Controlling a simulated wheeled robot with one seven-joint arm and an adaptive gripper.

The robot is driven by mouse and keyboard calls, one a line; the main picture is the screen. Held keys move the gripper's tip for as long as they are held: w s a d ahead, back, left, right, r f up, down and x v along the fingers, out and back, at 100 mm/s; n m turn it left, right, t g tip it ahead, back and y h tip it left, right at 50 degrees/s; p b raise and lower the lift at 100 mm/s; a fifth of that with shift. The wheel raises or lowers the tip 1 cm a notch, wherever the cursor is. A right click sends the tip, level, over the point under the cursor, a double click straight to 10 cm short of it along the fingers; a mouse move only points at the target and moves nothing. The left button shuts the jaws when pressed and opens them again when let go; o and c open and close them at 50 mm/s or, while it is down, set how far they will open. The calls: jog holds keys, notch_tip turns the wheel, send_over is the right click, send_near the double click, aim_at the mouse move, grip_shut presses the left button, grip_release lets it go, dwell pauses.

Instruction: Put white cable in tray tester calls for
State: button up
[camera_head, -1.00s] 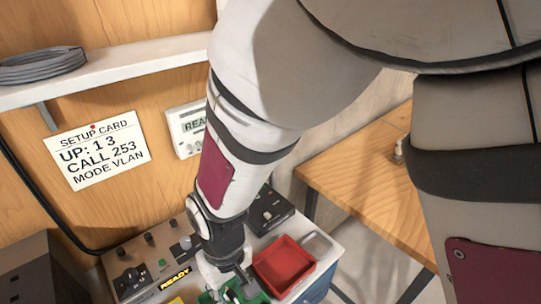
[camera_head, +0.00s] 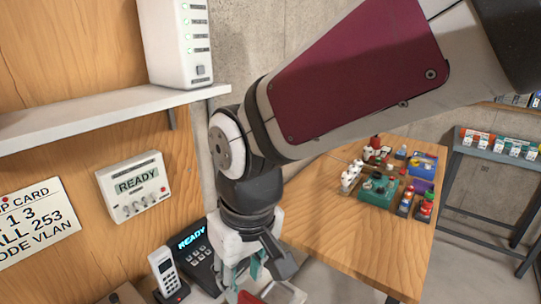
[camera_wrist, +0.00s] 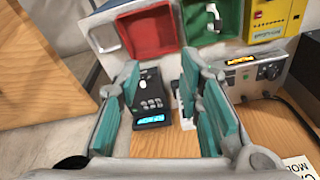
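My gripper (camera_head: 250,274) hangs low at the bottom of the head view, above the bench. In the wrist view my gripper (camera_wrist: 165,100) shows teal finger pads spread wide, with nothing seen held between them. A red tray (camera_wrist: 150,30) and a green tray (camera_wrist: 213,20) lie at the top of the wrist view. A wall tester (camera_head: 137,184) reads READY.
The black desk phone (camera_head: 199,252) and a white cordless handset (camera_head: 167,270) stand by the gripper. A grey control box (camera_wrist: 258,75) is at the wrist view's right. A wooden table (camera_head: 330,225) with small parts stands at right. A shelf (camera_head: 100,118) juts from the wall.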

jog(key=s+d+r+m+t, duration=0.1)
jog(key=d+r+m, duration=0.1)
jog(key=d, duration=0.5)
jog(key=s+d+r+m+t, duration=0.2)
jog(key=d+r, duration=0.1)
jog(key=d, duration=0.4)
jog(key=s+d+r+m+t+h, duration=0.1)
jog(key=d+r+m, duration=0.2)
jog(key=d, duration=0.5)
jog(key=shift+s+r, duration=0.25)
jog(key=shift+s, duration=0.15)
jog(key=shift+w+f+b, duration=0.3)
jog(key=shift+w+b, duration=0.05)
